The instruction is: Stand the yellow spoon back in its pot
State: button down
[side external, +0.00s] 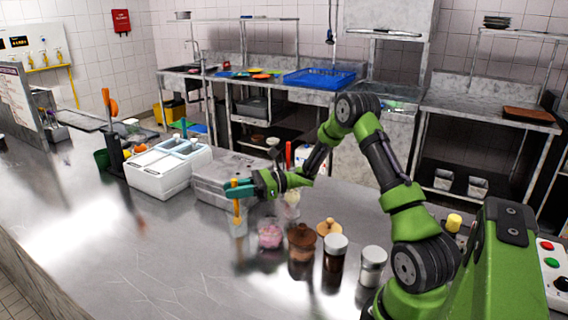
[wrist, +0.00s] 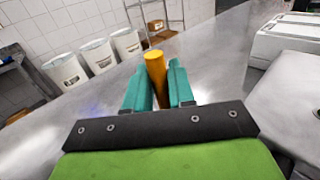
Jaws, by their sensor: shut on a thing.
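My gripper (side external: 236,189) has teal fingers and is shut on the upright yellow spoon (side external: 237,209). In the wrist view, the spoon's round yellow handle (wrist: 155,68) stands between the two teal fingers (wrist: 156,92). In the side view, the spoon's lower end overlaps a small clear pot (side external: 238,229) on the steel counter. I cannot tell how deep the spoon is in the pot or whether it touches the bottom. The spoon's lower end is hidden in the wrist view.
A pink-filled pot (side external: 270,236), a cream-filled pot (side external: 290,212), a brown jar (side external: 302,244) and a white-lidded dark jar (side external: 335,254) stand close to the right. A steel box (side external: 212,185) and white bins (side external: 155,178) are behind. The front-left counter is clear.

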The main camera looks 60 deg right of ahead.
jog(key=shift+f, duration=0.3)
jog(key=c, duration=0.9)
grip_release()
jog(key=v, duration=0.5)
notch_tip(320, 180, up, 7)
jog(key=shift+r, duration=0.1)
